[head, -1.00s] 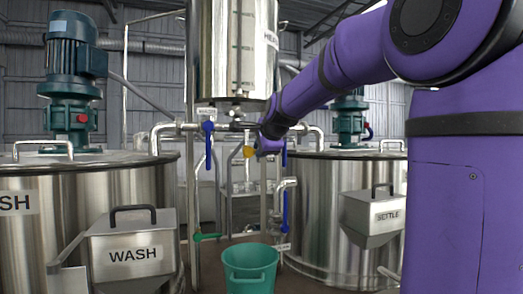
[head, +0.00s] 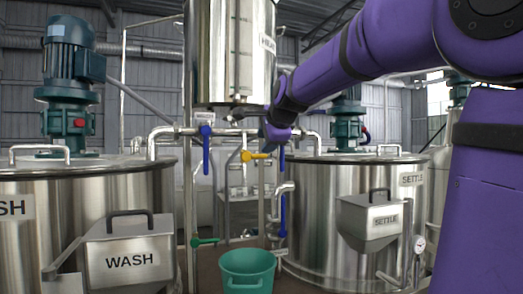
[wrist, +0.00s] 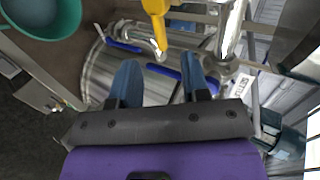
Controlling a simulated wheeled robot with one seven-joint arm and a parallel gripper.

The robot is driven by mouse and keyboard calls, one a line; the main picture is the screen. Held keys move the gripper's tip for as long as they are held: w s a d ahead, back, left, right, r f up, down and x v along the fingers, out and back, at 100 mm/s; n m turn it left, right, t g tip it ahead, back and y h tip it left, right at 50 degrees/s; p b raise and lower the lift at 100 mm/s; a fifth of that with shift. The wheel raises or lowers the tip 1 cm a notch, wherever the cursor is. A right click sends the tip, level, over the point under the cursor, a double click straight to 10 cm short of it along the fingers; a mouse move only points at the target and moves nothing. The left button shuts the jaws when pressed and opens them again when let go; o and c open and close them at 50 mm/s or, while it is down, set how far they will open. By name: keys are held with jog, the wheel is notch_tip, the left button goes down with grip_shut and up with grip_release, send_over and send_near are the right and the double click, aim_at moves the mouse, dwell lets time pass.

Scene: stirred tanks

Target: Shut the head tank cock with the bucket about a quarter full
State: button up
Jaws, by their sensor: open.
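The head tank (head: 232,55) is the steel vessel hanging at the top middle of the head view. Below it, a cock with a yellow handle (head: 256,156) shows, the handle lying roughly level across the picture. The yellow handle also shows in the wrist view (wrist: 157,22), beyond the fingertips and apart from them. My gripper (wrist: 158,66) is open and empty, its two blue fingers spread. The teal bucket (head: 247,281) stands on the floor below; it also shows at the wrist view's top left (wrist: 72,28). Its fill level and any stream into it are unclear.
The wash tank (head: 100,200) stands left and the settle tank (head: 330,190) right. Blue-handled valves (head: 206,150) (head: 283,216) and a green-handled one (head: 205,241) sit on nearby pipes. Pipework crowds around the yellow handle.

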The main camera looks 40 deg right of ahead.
jog(key=shift+v, duration=1.85)
jog(key=s+a+f+n+g+y, duration=0.1)
jog(key=s+a+f+n+g, duration=0.1)
jog(key=s+a+f+n, duration=0.3)
jog(key=s+a+f+n+g+y, duration=0.1)
jog(key=s+a+f+n, duration=0.4)
jog(key=s+f+n, duration=0.4)
jog(key=s+a+f+n+g, duration=0.2)
jog(key=s+a+f+n, duration=0.3)
jog(key=s+f+n, duration=0.2)
notch_tip(320, 180, down, 3)
jog(key=shift+s+a+g+y, duration=0.3)
jog(key=shift+s+y, duration=0.1)
jog(key=shift+s, duration=0.6)
